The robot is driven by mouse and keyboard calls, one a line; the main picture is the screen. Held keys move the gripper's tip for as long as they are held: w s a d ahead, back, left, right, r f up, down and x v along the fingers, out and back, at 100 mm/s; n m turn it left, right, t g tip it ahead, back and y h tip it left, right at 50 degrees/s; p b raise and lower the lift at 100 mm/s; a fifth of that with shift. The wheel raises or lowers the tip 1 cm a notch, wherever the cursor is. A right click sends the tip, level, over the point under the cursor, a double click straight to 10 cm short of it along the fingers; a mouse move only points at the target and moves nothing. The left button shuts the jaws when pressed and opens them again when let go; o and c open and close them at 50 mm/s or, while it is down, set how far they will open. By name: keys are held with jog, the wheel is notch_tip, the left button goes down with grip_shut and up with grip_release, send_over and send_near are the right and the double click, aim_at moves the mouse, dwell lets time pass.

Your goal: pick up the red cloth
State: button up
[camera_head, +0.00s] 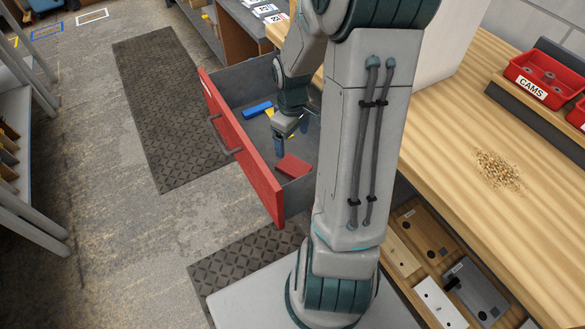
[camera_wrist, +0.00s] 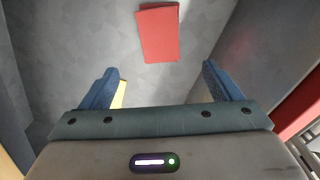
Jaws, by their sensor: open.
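The red cloth (camera_head: 292,167) lies flat on the grey floor of an open drawer with a red front (camera_head: 243,150). It looks like a small folded rectangle. It also shows in the wrist view (camera_wrist: 158,34), at the top middle, beyond my fingertips and between their lines. My gripper (camera_head: 291,150) is inside the drawer, above and a little up-left of the cloth in the head view. In the wrist view my gripper (camera_wrist: 159,78) has its two blue fingers wide apart with nothing between them.
A blue object (camera_head: 257,109) lies in the drawer near its far end. A yellow thing (camera_wrist: 119,95) is partly hidden behind my left finger. The drawer walls stand close around my gripper. A wooden bench (camera_head: 450,140) with a red bin labelled CAMS (camera_head: 545,72) is to the right.

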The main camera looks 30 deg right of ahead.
jog(key=b, duration=0.1)
send_over(294, 166)
jog(key=f, duration=0.6)
jog(key=shift+w+a+f, duration=0.15)
jog(key=shift+w+f, duration=0.05)
jog(key=shift+w, duration=0.05)
jog(key=f, duration=0.1)
jog(key=f+b, duration=0.1)
jog(key=f, duration=0.3)
jog(key=shift+s+f, duration=0.1)
jog(key=shift+s, duration=0.2)
jog(key=c, duration=1.2)
jog(key=shift+o, duration=0.2)
jog(key=shift+r, duration=0.2)
notch_tip(294, 166, up, 10)
jog(key=p, duration=0.2)
jog(key=shift+f, duration=0.1)
